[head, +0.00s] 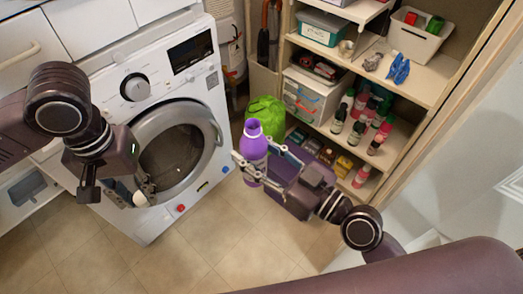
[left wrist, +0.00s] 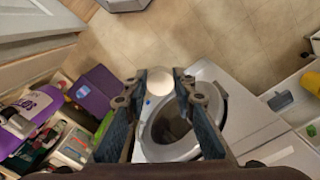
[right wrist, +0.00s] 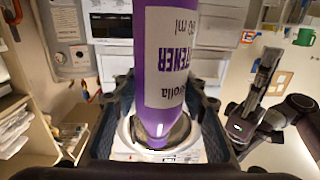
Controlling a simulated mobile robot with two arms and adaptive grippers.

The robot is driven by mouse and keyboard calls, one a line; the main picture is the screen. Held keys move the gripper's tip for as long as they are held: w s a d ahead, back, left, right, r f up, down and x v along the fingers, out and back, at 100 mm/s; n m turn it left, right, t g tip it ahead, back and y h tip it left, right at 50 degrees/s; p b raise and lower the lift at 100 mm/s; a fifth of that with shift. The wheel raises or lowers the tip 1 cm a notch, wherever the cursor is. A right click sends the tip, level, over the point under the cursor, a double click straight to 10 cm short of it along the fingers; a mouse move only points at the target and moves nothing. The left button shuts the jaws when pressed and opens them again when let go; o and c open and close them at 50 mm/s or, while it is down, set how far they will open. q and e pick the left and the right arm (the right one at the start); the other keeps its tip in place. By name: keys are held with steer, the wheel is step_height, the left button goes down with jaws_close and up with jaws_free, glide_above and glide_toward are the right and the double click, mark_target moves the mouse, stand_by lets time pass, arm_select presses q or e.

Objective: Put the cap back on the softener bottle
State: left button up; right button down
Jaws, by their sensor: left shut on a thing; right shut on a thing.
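The purple softener bottle (head: 254,148) is upright with its open, capless mouth at the top in the head view. My right gripper (head: 258,166) is shut around its body; the label shows close up in the right wrist view (right wrist: 167,65). My left gripper (head: 132,192) is at the left, before the washing machine door. It is shut on a small white round cap (left wrist: 160,82), which shows between the fingertips in the left wrist view and also in the head view (head: 140,198). The cap is well apart from the bottle, to its left and lower in the picture.
A white washing machine (head: 150,110) stands behind my left gripper. A bright green bag or basket item (head: 266,115) is just behind the bottle. Wooden shelves (head: 430,85) with bottles and boxes stand at the right. The tiled floor (head: 215,245) below is clear.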

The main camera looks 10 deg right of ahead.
stand_by(0.3)
arm_select(q)
steer(key=w+d+r+m, duration=0.2)
steer(key=d+r, duration=0.7)
steer(key=d, duration=0.3)
steer(key=w+d+r+m, duration=0.2)
steer(key=w+d+r, duration=0.1)
steer(key=d+r, duration=0.7)
steer(key=shift+w+d+m, duration=0.3)
steer(key=shift+d+m, duration=0.1)
steer(key=shift+d, duration=0.6)
steer(key=shift+f, duration=0.1)
steer(key=shift+f, duration=2)
steer(key=shift+s+f, duration=0.1)
steer(key=shift+f, duration=0.8)
steer(key=shift+f, duration=0.55)
